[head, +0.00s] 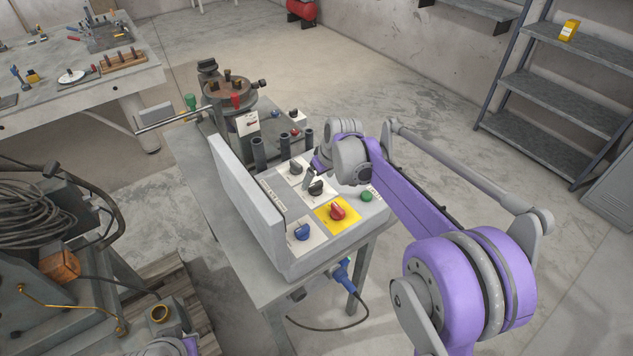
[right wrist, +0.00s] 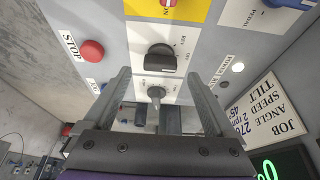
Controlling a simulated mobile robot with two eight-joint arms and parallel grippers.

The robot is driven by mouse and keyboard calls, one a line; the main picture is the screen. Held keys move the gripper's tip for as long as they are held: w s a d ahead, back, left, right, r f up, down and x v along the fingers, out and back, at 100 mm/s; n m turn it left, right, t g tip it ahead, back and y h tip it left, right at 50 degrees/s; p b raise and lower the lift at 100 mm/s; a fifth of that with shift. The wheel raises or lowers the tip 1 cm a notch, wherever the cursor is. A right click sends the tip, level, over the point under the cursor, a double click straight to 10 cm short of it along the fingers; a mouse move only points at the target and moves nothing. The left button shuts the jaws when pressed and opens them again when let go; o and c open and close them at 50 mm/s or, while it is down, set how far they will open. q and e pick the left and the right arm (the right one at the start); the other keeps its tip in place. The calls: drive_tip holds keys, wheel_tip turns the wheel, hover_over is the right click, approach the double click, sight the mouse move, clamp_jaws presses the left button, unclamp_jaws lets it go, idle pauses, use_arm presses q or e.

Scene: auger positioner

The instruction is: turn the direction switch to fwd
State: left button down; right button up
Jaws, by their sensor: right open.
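The direction switch appears to be the black knob (right wrist: 160,58) on a white plate with small lettering that seems to include REV, in the right wrist view. It also shows in the head view (head: 316,188). Its exact setting is too small to tell. My right gripper (right wrist: 158,78) is open and empty over the panel. Its fingers straddle a smaller grey knob (right wrist: 156,92), with the black knob just beyond the fingertips; contact cannot be told. In the head view my right gripper (head: 309,178) is mostly hidden by its wrist. My left gripper is out of view.
Close by on the control box are a red knob on a yellow plate (head: 337,211), a blue knob (head: 302,231), a green button (head: 366,196) and a red stop button (right wrist: 92,50). An upright grey panel (head: 246,205) borders the controls. The positioner's round table (head: 229,91) stands behind.

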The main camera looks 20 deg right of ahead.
sight(316, 184)
drive_tip(key=shift+x, duration=1.5)
drive_tip(key=shift+c, duration=0.2)
drive_tip(key=c, duration=1.3)
drive_tip(key=shift+m, duration=0.4)
drive_tip(key=m+h, duration=0.1)
drive_tip(key=m, duration=0.2)
drive_tip(key=shift+a+m+h+b, duration=0.2)
drive_tip(key=shift+m+h+b, duration=0.15)
drive_tip(key=shift+m+h, duration=0.85)
drive_tip(key=shift+m, duration=1.4)
